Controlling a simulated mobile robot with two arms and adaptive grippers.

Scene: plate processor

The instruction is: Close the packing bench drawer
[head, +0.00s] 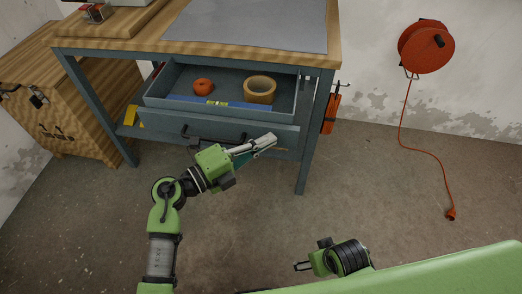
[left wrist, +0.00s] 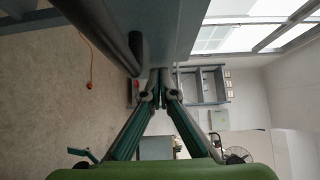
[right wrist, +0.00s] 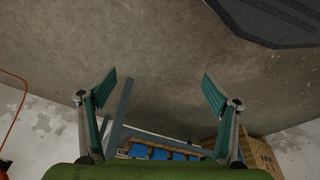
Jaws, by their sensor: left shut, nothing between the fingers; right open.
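The packing bench drawer (head: 215,122) is pulled out below the bench top, its blue-grey front toward me with a dark bar handle (head: 208,138). Inside lie an orange round item (head: 203,86), a tan tape roll (head: 260,90) and a blue level (head: 195,101). My left gripper (head: 268,143) is shut and empty, just in front of the drawer front's right part. The left wrist view shows its closed tips (left wrist: 160,78) close to a grey panel (left wrist: 170,30) and dark bar; I cannot tell whether they touch. My right gripper (right wrist: 158,90) is open and empty, low and away from the drawer.
The packing bench (head: 333,50) has a grey mat (head: 250,22) on top. A wooden crate (head: 60,110) stands at its left. An orange tool (head: 330,113) hangs on its right side. An orange cable reel (head: 426,46) is on the wall, its cable reaching down to the floor.

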